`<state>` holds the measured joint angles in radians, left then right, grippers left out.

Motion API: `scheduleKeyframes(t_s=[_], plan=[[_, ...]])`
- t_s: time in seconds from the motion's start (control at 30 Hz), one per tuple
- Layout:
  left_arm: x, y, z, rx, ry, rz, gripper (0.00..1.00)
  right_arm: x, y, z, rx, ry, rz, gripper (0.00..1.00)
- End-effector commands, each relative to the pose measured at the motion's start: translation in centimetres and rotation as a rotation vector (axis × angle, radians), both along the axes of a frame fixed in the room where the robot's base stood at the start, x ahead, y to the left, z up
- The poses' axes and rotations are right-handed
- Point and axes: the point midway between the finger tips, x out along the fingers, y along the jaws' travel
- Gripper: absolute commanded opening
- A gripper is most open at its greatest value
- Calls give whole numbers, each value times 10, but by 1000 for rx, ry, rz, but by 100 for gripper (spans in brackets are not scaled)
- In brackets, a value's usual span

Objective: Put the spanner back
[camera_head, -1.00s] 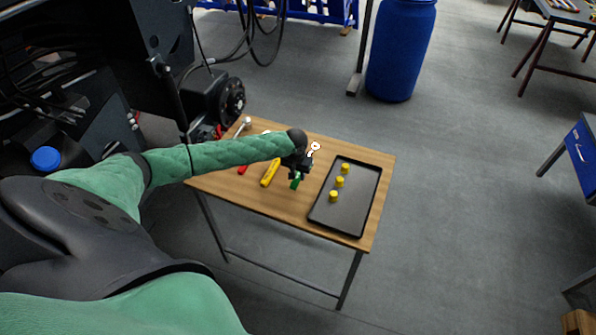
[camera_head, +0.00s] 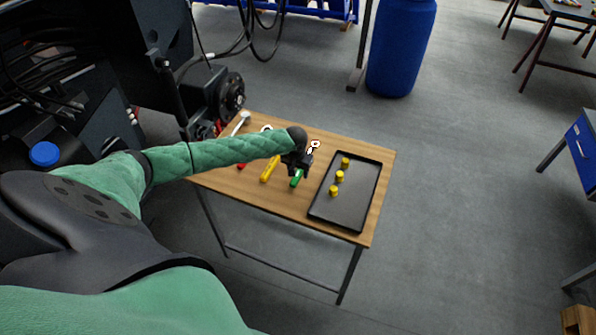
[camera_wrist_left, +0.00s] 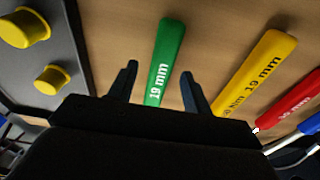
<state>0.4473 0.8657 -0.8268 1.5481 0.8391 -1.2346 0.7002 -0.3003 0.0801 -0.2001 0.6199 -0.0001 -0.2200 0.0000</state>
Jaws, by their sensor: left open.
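A spanner with a green handle marked 19 mm (camera_wrist_left: 165,58) lies on the wooden table (camera_head: 330,143). In the left wrist view the handle lies between my open left fingers (camera_wrist_left: 160,85), with gaps on both sides. In the head view my left gripper (camera_head: 297,168) is over the green spanner (camera_head: 296,179), whose pale ring end (camera_head: 315,144) shows beyond the gripper. A yellow-handled spanner (camera_head: 270,168) lies to its left; it also shows in the left wrist view (camera_wrist_left: 258,72). My right gripper is not in view.
A dark tray (camera_head: 362,197) with yellow caps (camera_head: 340,176) sits right of the gripper. A red handle (camera_wrist_left: 290,110) and a blue one (camera_wrist_left: 312,123) lie beyond the yellow spanner. A blue barrel (camera_head: 401,48) stands behind the table.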

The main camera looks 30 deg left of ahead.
Motion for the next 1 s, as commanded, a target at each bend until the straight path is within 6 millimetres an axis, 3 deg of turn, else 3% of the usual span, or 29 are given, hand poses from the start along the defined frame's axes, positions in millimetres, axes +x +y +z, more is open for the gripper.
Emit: scheduleKeyframes(t_s=[0.23, 0.4, 0.6, 1.0], plan=[[-3, 0, 25, 1, -3, -2, 49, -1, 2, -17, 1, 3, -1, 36], [-7, -1, 49, 1, -3, -1, 49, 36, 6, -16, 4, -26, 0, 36], [-9, -1, 70, 1, -2, -1, 49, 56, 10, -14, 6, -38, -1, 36], [-10, -2, 76, 0, -1, 0, 49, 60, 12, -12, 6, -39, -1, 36]])
